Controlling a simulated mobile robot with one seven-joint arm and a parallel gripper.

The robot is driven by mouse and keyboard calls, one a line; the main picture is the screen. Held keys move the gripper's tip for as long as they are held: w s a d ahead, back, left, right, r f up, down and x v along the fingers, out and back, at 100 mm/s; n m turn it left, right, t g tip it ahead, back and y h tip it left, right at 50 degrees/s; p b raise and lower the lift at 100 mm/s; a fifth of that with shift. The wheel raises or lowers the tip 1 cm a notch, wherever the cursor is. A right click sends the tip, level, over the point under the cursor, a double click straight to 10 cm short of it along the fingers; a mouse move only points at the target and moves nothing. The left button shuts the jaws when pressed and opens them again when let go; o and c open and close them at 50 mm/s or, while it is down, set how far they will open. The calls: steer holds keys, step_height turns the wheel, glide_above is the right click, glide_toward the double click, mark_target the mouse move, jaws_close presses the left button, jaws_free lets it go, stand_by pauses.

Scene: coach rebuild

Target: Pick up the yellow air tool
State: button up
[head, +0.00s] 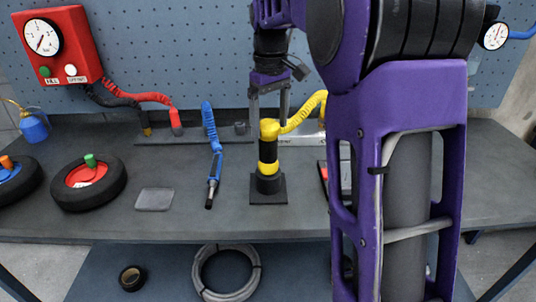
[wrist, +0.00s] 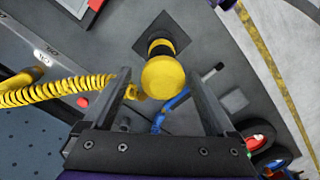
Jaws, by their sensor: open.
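The yellow air tool (head: 268,146) stands upright on a dark square base on the bench, with a black middle band and a coiled yellow hose leading off to the right. My gripper (head: 270,104) points down just above the tool's yellow top in the head view. In the wrist view the tool's round yellow top (wrist: 163,77) lies between and a little beyond the two fingers of my gripper (wrist: 160,85). The fingers are spread apart, with a gap to the tool on both sides. My purple arm hides part of the bench to the right in the head view.
A blue coiled tool (head: 212,150) is on the bench left of the yellow tool. A grey pad (head: 154,199) and a wheel with a red hub (head: 89,183) lie further left. A red gauge box (head: 58,45) is on the pegboard (head: 180,50) behind.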

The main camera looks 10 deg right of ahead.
mark_target(269, 144)
steer(key=f, duration=0.3)
steer(key=f+b, duration=0.1)
steer(key=f, duration=0.2)
steer(key=shift+a+f, duration=0.2)
steer(key=shift+f, duration=0.1)
steer(key=shift+r, duration=0.1)
jaws_close()
